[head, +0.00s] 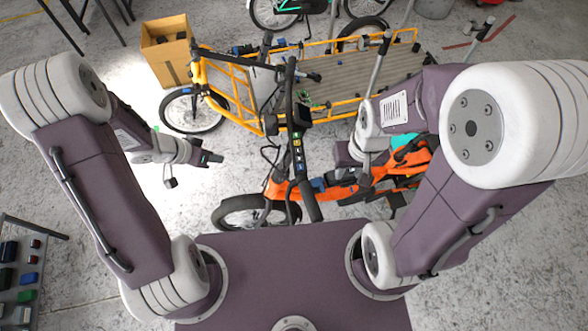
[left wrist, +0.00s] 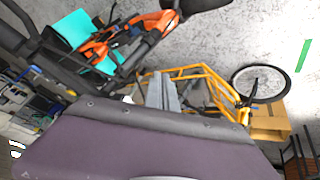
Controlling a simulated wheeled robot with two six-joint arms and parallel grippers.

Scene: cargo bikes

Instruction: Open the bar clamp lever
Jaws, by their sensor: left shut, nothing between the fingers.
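The orange cargo bike (head: 345,191) stands just in front of me, with its dark handlebar (head: 289,92) running lengthwise near the middle of the head view. A small display and buttons (head: 298,145) sit at the bar's centre. I cannot make out the clamp lever there. My left gripper (head: 212,158) is shut and empty, left of the handlebar and apart from it. My right gripper is hidden or too unclear behind its wrist, to the right of the bar. The left wrist view shows orange bike parts (left wrist: 152,20) at the top.
A yellow cargo bike (head: 235,82) with a flat slatted bed (head: 335,80) stands behind. A cardboard box (head: 166,48) is at the back left. A tool rack (head: 22,275) is at the lower left. Bare floor lies around my left gripper.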

